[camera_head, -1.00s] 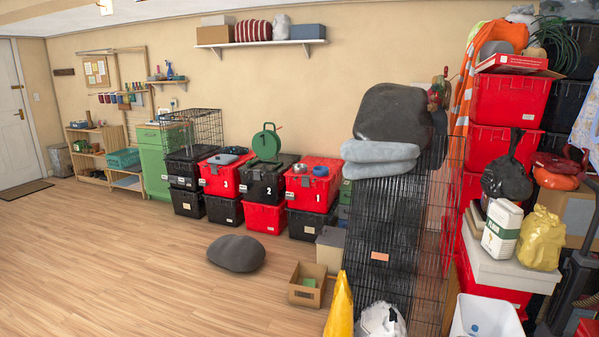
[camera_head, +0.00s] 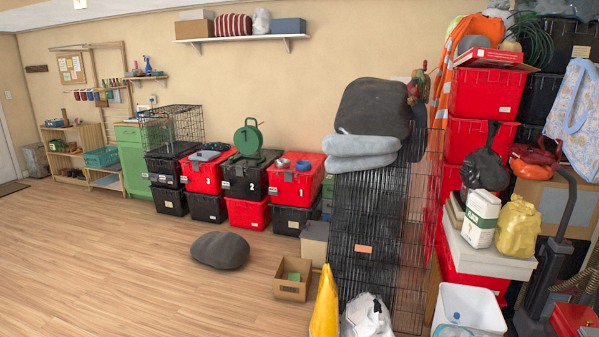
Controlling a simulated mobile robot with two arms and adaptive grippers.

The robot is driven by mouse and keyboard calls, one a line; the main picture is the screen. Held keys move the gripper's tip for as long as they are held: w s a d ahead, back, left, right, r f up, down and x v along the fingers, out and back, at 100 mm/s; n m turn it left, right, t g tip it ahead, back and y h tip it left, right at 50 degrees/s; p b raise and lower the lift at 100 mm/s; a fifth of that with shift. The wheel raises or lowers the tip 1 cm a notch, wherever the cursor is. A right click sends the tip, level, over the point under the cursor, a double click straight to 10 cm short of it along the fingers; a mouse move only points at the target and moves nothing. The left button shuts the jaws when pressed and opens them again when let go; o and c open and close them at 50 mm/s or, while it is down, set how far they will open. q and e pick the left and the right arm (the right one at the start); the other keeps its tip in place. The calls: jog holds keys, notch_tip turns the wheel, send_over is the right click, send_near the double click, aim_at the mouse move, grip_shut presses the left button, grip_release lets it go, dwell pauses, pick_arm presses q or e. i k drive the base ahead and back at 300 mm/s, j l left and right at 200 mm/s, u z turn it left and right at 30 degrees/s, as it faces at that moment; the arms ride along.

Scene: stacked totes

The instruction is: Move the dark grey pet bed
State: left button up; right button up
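A dark grey pet bed (camera_head: 220,250) lies on the wooden floor left of a small open cardboard box. A second dark grey cushion-like bed (camera_head: 373,107) rests on top of two lighter blue-grey folded cushions (camera_head: 360,150), which lie on a tall black wire crate (camera_head: 365,240). I cannot tell from the picture which of the two dark grey beds the task names. Neither of my grippers shows in the head view.
Red and black totes (camera_head: 247,179) stand stacked along the wall. The cardboard box (camera_head: 292,280), yellow wet-floor sign (camera_head: 325,305) and white bag (camera_head: 367,318) stand near the crate. Piled totes and bags crowd the right, with a white bin (camera_head: 470,312). The floor at left (camera_head: 90,270) is clear.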

aim_at(225, 250)
jog(key=i+j+u, duration=0.4)
jog(key=i, duration=0.85)
jog(key=i+j+u, duration=0.15)
jog(key=i+u, duration=0.25)
jog(key=i, duration=0.85)
